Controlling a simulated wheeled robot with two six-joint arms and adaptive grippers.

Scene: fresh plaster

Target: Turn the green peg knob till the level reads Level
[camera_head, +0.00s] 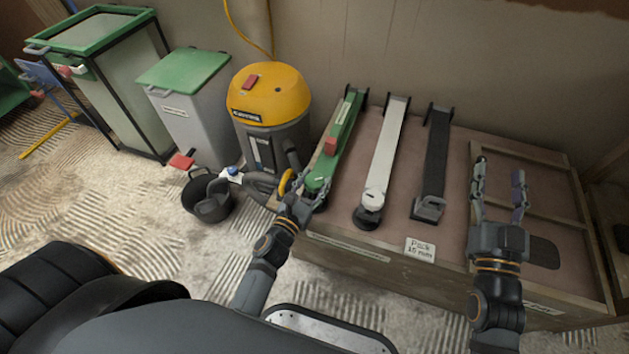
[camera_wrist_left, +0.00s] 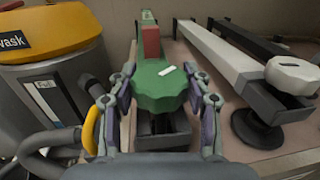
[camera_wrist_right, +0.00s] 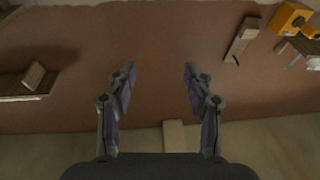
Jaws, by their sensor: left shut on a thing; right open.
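The green peg knob (camera_wrist_left: 160,87) sits at the near end of a green bar (camera_head: 345,125) on the wooden crate. My left gripper (camera_head: 302,186) is shut on the knob, with one finger on each side of it in the left wrist view. The knob has a white mark on its top. A red block (camera_head: 331,146) stands on the green bar just behind the knob. I cannot make out a level reading. My right gripper (camera_head: 498,184) is open and empty over the right part of the crate.
A white bar with a white knob (camera_head: 375,198) and a dark bar (camera_head: 436,150) lie to the right on the crate (camera_head: 345,252). A card (camera_head: 420,249) reads "Pack 10 mm". A yellow-topped vacuum (camera_head: 268,100) and a black bucket (camera_head: 207,196) stand left.

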